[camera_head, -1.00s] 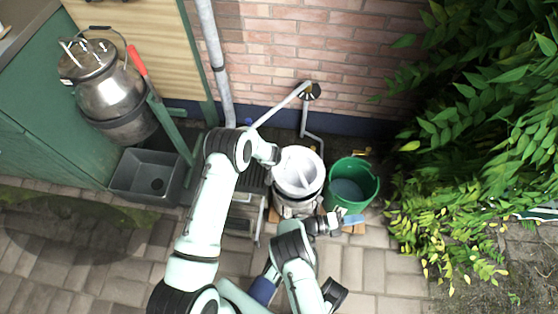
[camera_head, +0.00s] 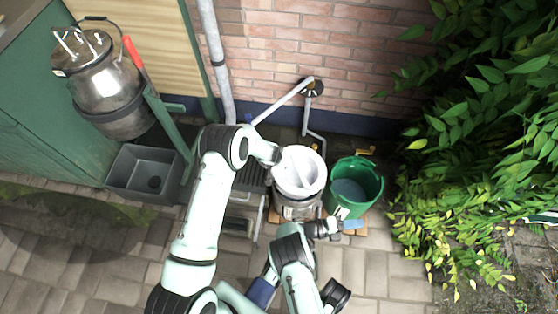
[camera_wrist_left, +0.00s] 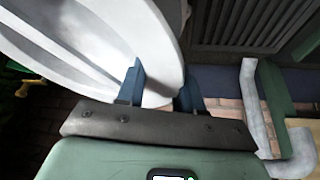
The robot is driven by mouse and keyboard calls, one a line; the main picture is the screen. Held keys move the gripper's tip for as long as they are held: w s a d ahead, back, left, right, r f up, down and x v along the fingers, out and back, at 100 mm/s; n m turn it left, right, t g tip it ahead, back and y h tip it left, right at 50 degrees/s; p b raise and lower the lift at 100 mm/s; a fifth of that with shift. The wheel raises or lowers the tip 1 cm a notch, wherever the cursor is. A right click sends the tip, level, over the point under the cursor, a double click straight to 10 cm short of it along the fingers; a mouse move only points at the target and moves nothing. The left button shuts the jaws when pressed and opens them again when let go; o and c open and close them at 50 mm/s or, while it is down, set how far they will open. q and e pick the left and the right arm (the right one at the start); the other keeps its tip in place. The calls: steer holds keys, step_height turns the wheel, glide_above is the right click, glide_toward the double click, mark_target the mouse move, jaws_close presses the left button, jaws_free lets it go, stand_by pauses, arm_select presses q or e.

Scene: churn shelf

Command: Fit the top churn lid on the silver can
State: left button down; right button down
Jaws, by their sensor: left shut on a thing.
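A white round lid (camera_head: 306,184) with a raised bar across it is over the top of a silver can (camera_head: 296,209) beside the wall. It covers the can's mouth from above; I cannot tell whether it is seated or held just above. My left gripper (camera_head: 278,155) reaches in from the left and is shut on the lid's rim. In the left wrist view, the blue fingers (camera_wrist_left: 162,92) straddle the rim of the white lid (camera_wrist_left: 90,45). My right gripper (camera_head: 352,224) is low and to the right of the can, fingers pointing right; its opening is unclear.
A green bucket (camera_head: 354,188) stands close to the right of the can. A grey drain pipe (camera_head: 292,101) runs behind it. A metal milking bucket (camera_head: 106,82) hangs at the left above a grey basin (camera_head: 146,172). Bushes (camera_head: 480,150) fill the right side.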

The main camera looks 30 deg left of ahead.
arm_select(q)
steer(key=shift+w+r, duration=0.1)
steer(key=shift+b, duration=0.9)
steer(key=shift+b, duration=0.35)
steer(key=shift+h+b, duration=0.3)
steer(key=shift+b, duration=0.55)
steer(key=shift+t, duration=0.3)
steer(key=shift+h, duration=0.4)
steer(key=shift+d+r, duration=0.1)
steer(key=shift+f, duration=1.4)
steer(key=shift+f, duration=0.3)
